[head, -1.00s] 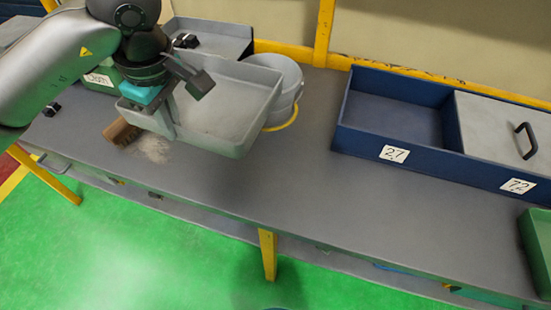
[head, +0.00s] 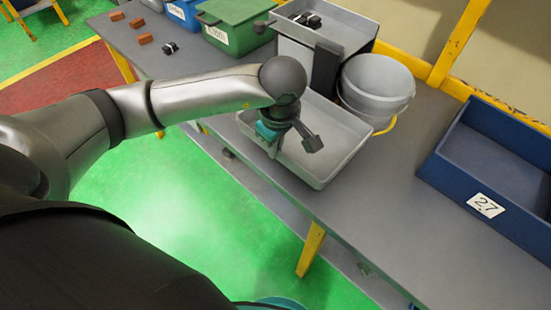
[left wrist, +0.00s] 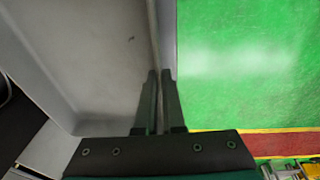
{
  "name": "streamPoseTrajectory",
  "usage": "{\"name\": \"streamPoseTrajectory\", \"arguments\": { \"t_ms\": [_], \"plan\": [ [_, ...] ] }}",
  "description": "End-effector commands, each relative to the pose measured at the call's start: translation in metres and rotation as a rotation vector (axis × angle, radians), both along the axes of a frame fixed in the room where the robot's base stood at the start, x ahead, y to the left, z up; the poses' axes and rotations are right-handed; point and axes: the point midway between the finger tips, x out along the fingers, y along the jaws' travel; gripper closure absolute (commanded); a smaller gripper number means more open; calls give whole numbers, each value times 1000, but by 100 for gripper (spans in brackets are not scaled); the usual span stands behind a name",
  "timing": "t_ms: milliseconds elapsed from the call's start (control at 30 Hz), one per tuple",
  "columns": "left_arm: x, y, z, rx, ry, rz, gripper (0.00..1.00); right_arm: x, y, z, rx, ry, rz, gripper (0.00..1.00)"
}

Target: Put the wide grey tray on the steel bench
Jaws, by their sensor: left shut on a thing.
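The wide grey tray (head: 338,143) is a shallow open box with raised walls. It is upright or nearly so at the front edge of the steel bench (head: 402,176), partly out over the green floor. Whether its underside touches the bench I cannot tell. My left gripper (head: 273,149) is shut on the tray's near left wall. In the left wrist view the fingers (left wrist: 160,74) pinch this wall, with the tray's inside (left wrist: 85,45) to the left and green floor to the right. The tray looks empty. My right gripper is not in view.
A grey bucket (head: 376,84) stands close behind the tray. Another grey bin (head: 343,28) stands at the back, a green box (head: 232,36) to its left. A blue bin (head: 467,181) labelled 27 lies to the right. The bench between tray and blue bin is clear.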

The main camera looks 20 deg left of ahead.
Motion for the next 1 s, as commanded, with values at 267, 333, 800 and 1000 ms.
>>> {"name": "streamPoseTrajectory", "arguments": {
  "t_ms": [267,333,800,1000],
  "plan": [
    [0,-1,-25,-1,0,-1,100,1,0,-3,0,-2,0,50],
    [0,-1,-37,-1,0,1,100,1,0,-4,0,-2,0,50],
    [0,0,-51,0,-1,-1,93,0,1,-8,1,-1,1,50],
    [0,0,-49,0,-1,-1,70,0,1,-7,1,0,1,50]
  ]
}}
